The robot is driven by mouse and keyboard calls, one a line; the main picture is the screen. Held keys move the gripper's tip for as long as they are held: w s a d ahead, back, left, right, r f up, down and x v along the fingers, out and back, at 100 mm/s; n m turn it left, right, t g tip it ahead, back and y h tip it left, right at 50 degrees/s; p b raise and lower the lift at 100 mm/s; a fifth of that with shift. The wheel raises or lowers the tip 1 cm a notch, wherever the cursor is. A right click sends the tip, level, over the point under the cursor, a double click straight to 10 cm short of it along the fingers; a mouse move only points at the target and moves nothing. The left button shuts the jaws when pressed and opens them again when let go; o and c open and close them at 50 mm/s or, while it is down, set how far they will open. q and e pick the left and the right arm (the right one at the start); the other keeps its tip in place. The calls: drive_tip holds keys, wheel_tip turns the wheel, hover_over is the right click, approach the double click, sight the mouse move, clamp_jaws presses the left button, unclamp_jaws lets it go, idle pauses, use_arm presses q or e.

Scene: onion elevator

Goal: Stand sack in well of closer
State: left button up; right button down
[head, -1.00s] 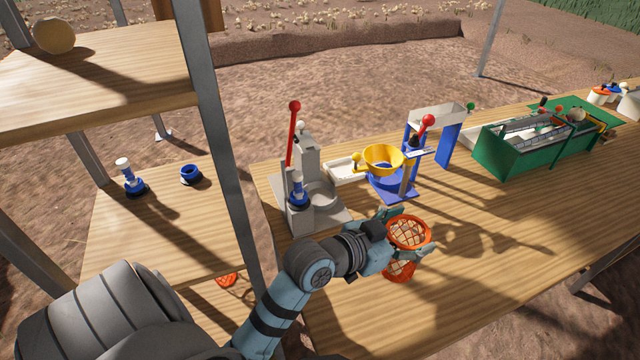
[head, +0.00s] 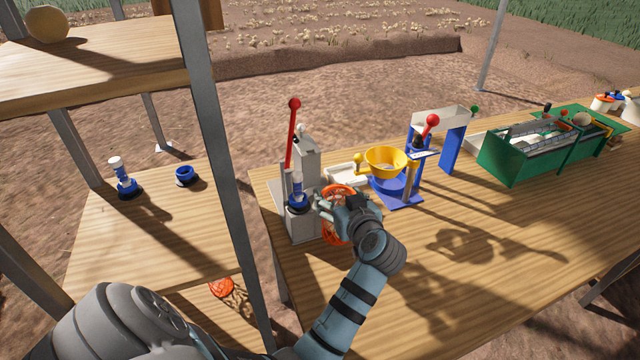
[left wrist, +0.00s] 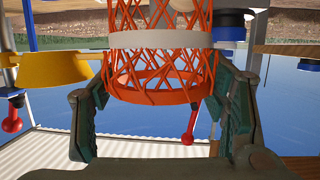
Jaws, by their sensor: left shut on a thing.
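The sack (head: 337,188) is an orange mesh tube. My left gripper (head: 328,206) is shut on it and hides its middle in the head view. It looks roughly upright. In the left wrist view, the sack (left wrist: 160,75) stands between the two fingers, with a pale band around it. The closer (head: 304,158) is the grey machine with a red-knobbed lever and a blue-and-white part at its front. The sack is at the closer's right front side. The closer's well is mostly hidden by sack and gripper, so I cannot tell whether the sack is inside it. My right gripper is out of view.
A yellow funnel (head: 385,161) on a blue stand is close to the right of my left gripper. A green machine (head: 525,155) stands farther right. A side shelf (head: 165,235) at left holds blue-and-white parts. The table's front right is clear.

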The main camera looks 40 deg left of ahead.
sight(334, 186)
use_arm(q)
drive_tip(key=r+x, duration=0.1)
drive_tip(key=x, duration=1.5)
drive_tip(key=shift+w+a+b, duration=0.2)
drive_tip(key=shift+a+b, duration=0.15)
drive_tip(key=shift+b, duration=0.1)
drive_tip(key=o, duration=1.2)
drive_tip(key=shift+r, duration=0.1)
drive_tip(key=shift+c, duration=0.2)
drive_tip(key=p+v, duration=0.2)
drive_tip(key=v, duration=1)
